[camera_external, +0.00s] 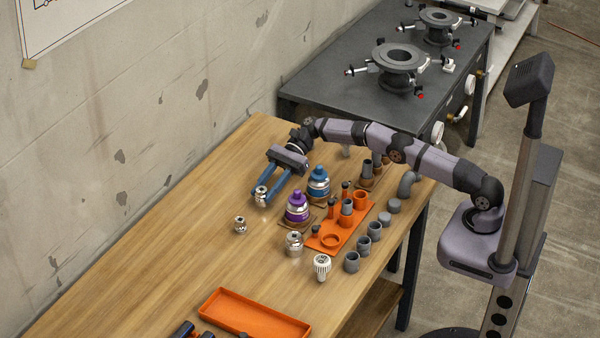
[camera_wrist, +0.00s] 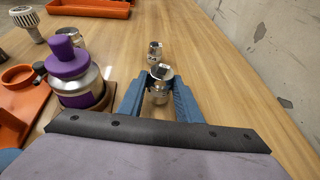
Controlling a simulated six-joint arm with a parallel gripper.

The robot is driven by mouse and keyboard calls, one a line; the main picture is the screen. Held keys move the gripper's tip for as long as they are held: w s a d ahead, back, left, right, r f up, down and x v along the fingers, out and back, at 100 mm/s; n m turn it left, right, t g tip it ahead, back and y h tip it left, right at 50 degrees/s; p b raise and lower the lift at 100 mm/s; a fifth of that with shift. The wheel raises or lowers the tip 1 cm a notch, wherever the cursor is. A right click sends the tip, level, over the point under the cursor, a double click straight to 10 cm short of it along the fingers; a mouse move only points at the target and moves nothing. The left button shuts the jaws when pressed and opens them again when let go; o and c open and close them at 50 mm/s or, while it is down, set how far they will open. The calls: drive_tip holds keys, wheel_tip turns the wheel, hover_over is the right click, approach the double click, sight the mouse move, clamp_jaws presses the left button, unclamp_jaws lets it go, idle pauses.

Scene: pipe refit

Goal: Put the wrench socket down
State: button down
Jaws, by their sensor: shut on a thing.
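A shiny metal wrench socket (camera_external: 261,195) is between the blue fingers of my gripper (camera_external: 264,192), low over the left part of the wooden table. The wrist view also shows this socket (camera_wrist: 160,85) with the fingers of my gripper (camera_wrist: 160,97) shut on it from both sides. I cannot tell whether its base touches the table. A second, smaller metal socket (camera_external: 240,225) stands upright on the table, nearer the front, and shows just beyond the held one in the wrist view (camera_wrist: 155,51).
A purple-topped canister (camera_external: 297,208) and a blue-topped one (camera_external: 318,184) stand right of my gripper. Beyond them are an orange fixture plate (camera_external: 326,245) and several grey pipe pieces (camera_external: 375,230). An orange tray (camera_external: 255,314) lies in front. The wooden table (camera_external: 170,240) is clear at left.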

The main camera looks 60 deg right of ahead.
drive_tip(key=shift+f, duration=0.8)
drive_tip(key=shift+f, duration=0.1)
drive_tip(key=c, duration=1.3)
unclamp_jaws()
drive_tip(key=shift+d, duration=0.15)
drive_tip(key=v, duration=1.1)
drive_tip(key=shift+s+d+r, duration=0.15)
drive_tip(key=shift+d+r, duration=0.15)
drive_tip(key=shift+r, duration=0.1)
